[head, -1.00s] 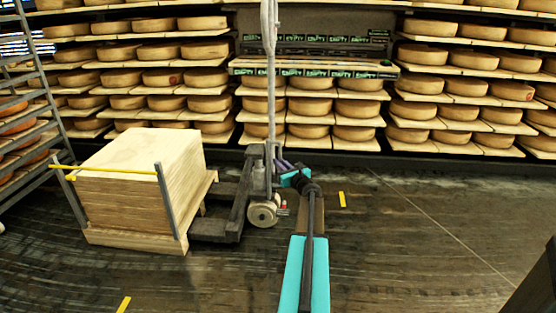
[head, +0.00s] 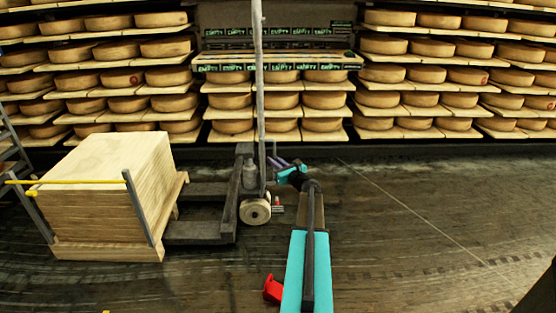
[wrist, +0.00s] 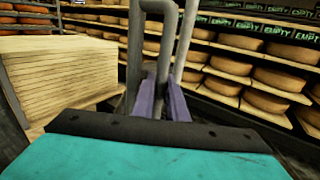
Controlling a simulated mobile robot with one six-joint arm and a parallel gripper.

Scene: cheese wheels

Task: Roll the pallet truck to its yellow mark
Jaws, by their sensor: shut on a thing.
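The pallet truck (head: 259,100) stands left of my arm in the head view, with a tall grey upright, a pale wheel and dark forks (head: 198,232). The forks point left toward a wooden pallet with a stack of pale boards (head: 110,180). How far they reach under it is hidden. My gripper (head: 283,165) is at the truck's upright; in the wrist view its purple fingers (wrist: 162,105) are shut on the truck's grey handle bar (wrist: 161,85). Only a trace of yellow (head: 105,311) shows on the floor at the bottom edge; no full yellow mark is visible.
Shelves of cheese wheels (head: 420,75) line the back wall. A small red object (head: 272,289) is on the floor beside my arm. The floor (head: 430,240) on the right is clear.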

